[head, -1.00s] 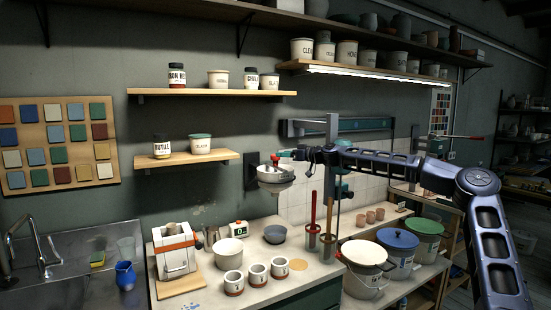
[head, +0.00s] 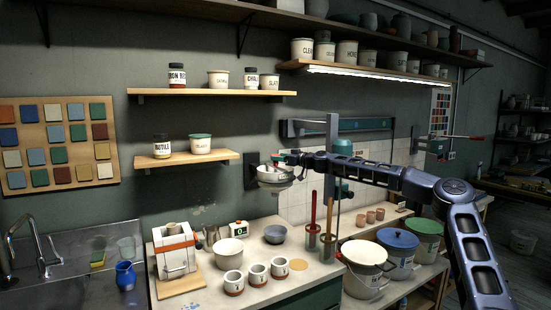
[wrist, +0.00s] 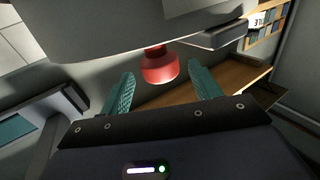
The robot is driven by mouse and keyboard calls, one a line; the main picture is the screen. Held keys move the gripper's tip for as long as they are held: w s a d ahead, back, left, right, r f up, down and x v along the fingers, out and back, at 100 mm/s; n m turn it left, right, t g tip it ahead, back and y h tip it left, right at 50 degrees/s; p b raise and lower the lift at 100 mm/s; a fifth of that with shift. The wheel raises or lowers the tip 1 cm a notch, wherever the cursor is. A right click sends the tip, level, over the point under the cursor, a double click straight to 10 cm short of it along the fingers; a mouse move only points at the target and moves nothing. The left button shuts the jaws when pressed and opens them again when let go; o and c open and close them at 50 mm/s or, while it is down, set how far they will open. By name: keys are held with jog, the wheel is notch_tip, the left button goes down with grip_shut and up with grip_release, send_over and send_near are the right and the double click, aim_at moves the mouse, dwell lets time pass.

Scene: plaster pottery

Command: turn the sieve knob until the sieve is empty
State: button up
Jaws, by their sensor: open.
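The sieve (head: 273,175) is a pale metal bowl mounted on the wall above the back of the counter in the head view. Its pale body (wrist: 110,28) fills the top of the wrist view. The red knob (wrist: 158,66) hangs from that body's lower edge. My gripper (wrist: 162,76) is open, with one teal finger on each side of the knob and gaps between. In the head view my gripper (head: 282,158) is at the sieve's rim and mostly hides the knob. The inside of the sieve cannot be seen.
Below the sieve stand a white bowl (head: 229,252), a grey bowl (head: 275,234) and several labelled cups on the counter (head: 215,300). Two upright tools (head: 313,215) stand just right of it. A small wooden shelf (head: 188,159) lies to the left.

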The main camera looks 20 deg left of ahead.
jog(key=shift+x, duration=1.6)
jog(key=c, duration=0.9)
